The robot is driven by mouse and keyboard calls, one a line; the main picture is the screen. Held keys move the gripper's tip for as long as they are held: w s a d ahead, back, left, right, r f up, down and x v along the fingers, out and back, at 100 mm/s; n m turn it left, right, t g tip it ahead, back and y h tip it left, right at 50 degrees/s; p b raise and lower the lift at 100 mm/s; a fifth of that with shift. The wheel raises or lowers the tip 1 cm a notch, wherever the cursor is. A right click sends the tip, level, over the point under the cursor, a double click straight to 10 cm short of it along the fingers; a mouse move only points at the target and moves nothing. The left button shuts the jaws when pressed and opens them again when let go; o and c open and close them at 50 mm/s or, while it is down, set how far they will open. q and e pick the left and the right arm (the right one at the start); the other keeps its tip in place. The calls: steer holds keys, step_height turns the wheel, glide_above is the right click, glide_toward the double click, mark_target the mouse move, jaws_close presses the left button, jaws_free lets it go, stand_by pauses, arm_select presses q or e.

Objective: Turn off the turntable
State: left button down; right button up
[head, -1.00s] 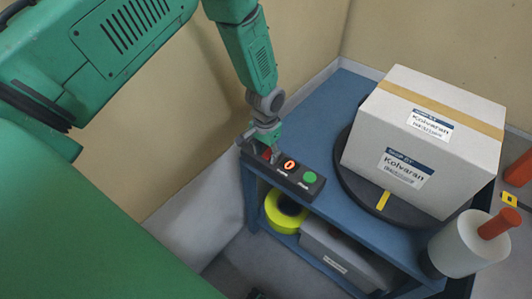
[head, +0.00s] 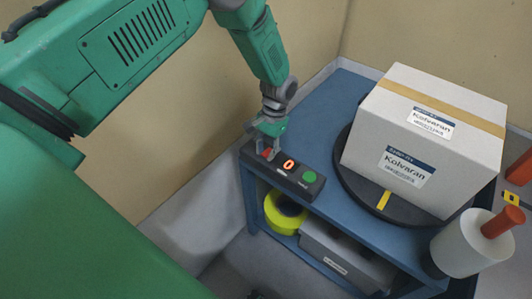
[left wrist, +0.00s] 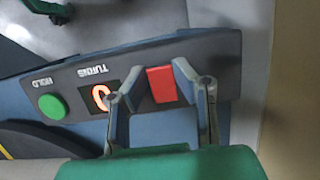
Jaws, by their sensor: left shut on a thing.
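The turntable (head: 352,184) is a black disc with a yellow mark on the blue table, under a white Kolvaran box (head: 390,190). Its dark control box (head: 246,160) sits at the table's near left edge, with a red switch, a lit orange display (head: 289,165) reading 0 and a green button (head: 309,177). My left gripper (head: 266,150) is over the red end, partly hiding the switch. In the left wrist view the red switch (left wrist: 162,85) lies between my two fingers, and the green button (left wrist: 53,107) is to the left.
A roll of white film with an orange handle (head: 495,222) stands at the table's right corner. A yellow tape roll (head: 283,214) and a grey case (head: 340,258) are on the lower shelf. Walls rise behind the table. The back left tabletop (head: 335,100) is clear.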

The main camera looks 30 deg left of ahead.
arm_select(q)
steer(key=c, duration=1.3)
jaws_free()
steer(key=v, duration=1.2)
steer(key=shift+w, duration=0.1)
